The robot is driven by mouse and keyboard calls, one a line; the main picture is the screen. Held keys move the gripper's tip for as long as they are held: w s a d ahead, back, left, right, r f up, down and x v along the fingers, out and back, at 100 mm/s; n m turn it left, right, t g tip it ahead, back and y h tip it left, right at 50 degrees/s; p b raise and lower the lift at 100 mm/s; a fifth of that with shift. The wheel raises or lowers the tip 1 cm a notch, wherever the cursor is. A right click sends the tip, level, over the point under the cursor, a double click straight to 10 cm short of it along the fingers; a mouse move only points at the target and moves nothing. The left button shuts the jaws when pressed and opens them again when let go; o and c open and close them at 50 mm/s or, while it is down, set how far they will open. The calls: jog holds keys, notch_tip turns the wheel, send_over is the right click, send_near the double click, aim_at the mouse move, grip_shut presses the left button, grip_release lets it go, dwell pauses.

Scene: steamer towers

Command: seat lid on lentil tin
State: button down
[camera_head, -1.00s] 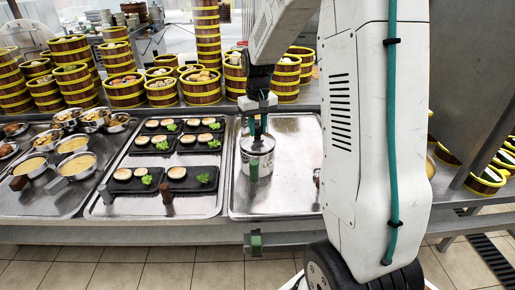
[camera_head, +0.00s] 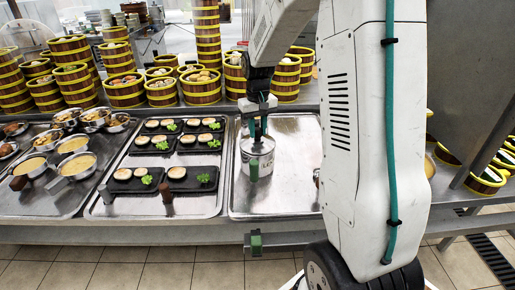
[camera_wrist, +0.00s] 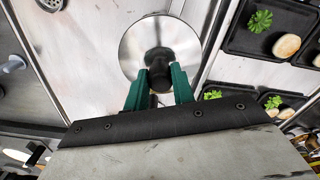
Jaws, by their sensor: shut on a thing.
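A pale lentil tin (camera_head: 260,166) with dark lettering stands upright on the right steel tray in the head view. A round shiny metal lid (camera_wrist: 150,42) with a black knob (camera_wrist: 160,72) fills the upper middle of the wrist view. My gripper (camera_wrist: 160,88) has its green fingers on either side of the knob and is shut on it. In the head view my gripper (camera_head: 257,130) is right above the tin, with the lid at the tin's top. I cannot tell whether the lid is fully down or level. In the wrist view the lid hides the tin.
The right tray (camera_head: 295,185) is mostly bare around the tin. The middle tray (camera_head: 140,208) holds several black plates with buns and greens. Metal bowls of sauce (camera_head: 77,163) stand at the left. Steamer towers (camera_head: 202,90) line the back.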

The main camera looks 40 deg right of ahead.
aim_at(258, 129)
jog(key=shift+f, duration=0.3)
dwell(0.4)
jog(key=c, duration=1.1)
grip_release()
notch_tip(258, 129, up, 8)
jog(key=shift+f, duration=0.1)
